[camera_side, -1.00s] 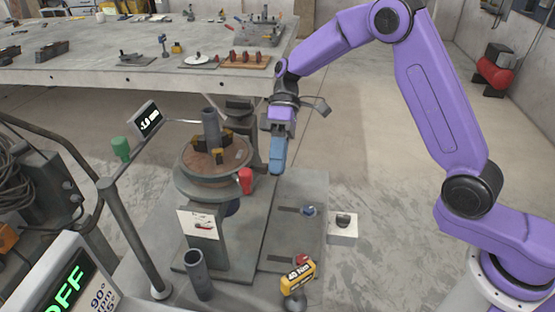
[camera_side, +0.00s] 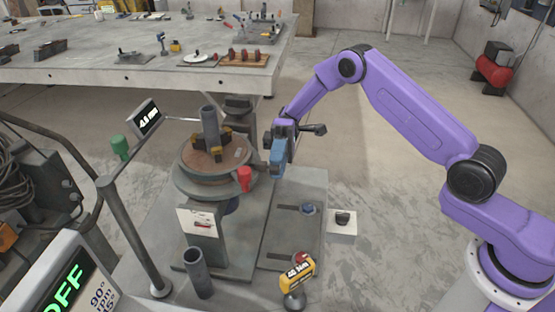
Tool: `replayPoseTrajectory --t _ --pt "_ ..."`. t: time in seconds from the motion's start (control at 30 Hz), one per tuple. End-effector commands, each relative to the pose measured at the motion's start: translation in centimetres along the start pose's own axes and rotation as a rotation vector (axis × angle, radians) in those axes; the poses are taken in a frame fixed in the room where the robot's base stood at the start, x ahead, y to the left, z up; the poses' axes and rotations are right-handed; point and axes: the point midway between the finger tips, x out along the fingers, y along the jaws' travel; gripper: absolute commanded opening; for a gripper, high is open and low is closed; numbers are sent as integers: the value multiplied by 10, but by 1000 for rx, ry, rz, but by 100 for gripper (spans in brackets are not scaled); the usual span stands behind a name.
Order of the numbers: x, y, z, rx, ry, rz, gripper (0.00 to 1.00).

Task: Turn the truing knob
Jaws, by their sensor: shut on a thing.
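The positioner's round table (camera_side: 188,186) carries an upright grey pipe (camera_side: 210,128) held between dark and yellow jaws. My gripper (camera_side: 276,171) has blue fingers and is at the table's right edge. It is shut on a small part there, which I take to be the truing knob; the fingers hide nearly all of it. A small display (camera_side: 147,119) on a post at the left shows a reading in mm, too small to read surely.
A blue knob (camera_side: 308,209) sits on the base plate. A yellow tool (camera_side: 298,272) and a short pipe (camera_side: 197,273) stand in front. A large workbench (camera_side: 150,72) stands behind. A screen reading OFF (camera_side: 67,279) fills the lower left.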

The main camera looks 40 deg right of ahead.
Motion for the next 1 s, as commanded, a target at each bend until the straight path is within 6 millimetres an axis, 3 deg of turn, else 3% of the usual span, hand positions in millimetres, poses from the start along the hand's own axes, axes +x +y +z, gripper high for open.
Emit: replayPoseTrajectory --t 0.7,0.73,0.8,1.0 --pt "0 2 0 5 -2 -77 0" --pt "0 2 0 5 -2 -77 32" --pt "0 2 0 4 -2 -76 54" --pt "0 2 0 3 -3 -77 54"
